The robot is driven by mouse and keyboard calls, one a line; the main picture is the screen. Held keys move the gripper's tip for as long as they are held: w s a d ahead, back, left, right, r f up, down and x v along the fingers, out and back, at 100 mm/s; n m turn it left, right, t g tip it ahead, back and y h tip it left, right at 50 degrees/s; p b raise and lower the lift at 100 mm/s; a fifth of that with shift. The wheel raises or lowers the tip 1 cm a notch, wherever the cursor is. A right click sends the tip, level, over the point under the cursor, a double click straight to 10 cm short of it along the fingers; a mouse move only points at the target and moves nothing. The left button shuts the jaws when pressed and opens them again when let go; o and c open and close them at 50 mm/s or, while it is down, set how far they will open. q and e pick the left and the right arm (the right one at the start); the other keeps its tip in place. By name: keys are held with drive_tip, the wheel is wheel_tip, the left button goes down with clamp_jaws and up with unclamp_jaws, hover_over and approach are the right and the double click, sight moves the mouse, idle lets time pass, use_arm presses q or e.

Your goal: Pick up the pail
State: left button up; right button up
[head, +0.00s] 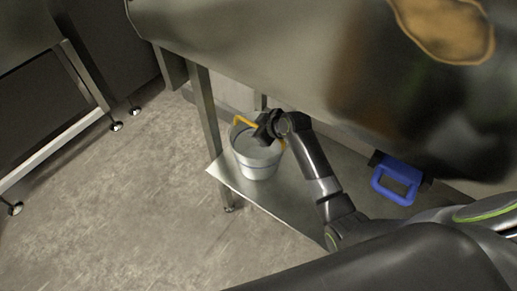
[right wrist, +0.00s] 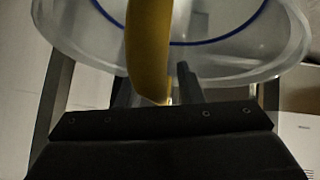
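The pail (head: 257,163) is white-grey with a yellow handle (head: 243,120). It stands upright on the metal lower shelf under the bench. My right gripper (head: 262,131) is at the pail's rim, beside the raised handle, and hides part of the opening. In the right wrist view the pail (right wrist: 222,57) shows a clear rim and a blue ring, and the yellow handle (right wrist: 149,45) runs down towards the space between the gripper's fingers (right wrist: 157,88). The fingers look apart, with a gap beside the handle; the handle partly covers the left finger. My left gripper is out of view.
The lower shelf (head: 227,175) has a free front edge. A blue-handled item (head: 397,182) lies on the right. The steel bench top (head: 240,45) overhangs the pail, and a bench leg (head: 207,112) stands just left of it. Open floor (head: 110,200) lies at left.

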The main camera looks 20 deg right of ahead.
clamp_jaws()
drive_tip(key=shift+r, duration=0.2)
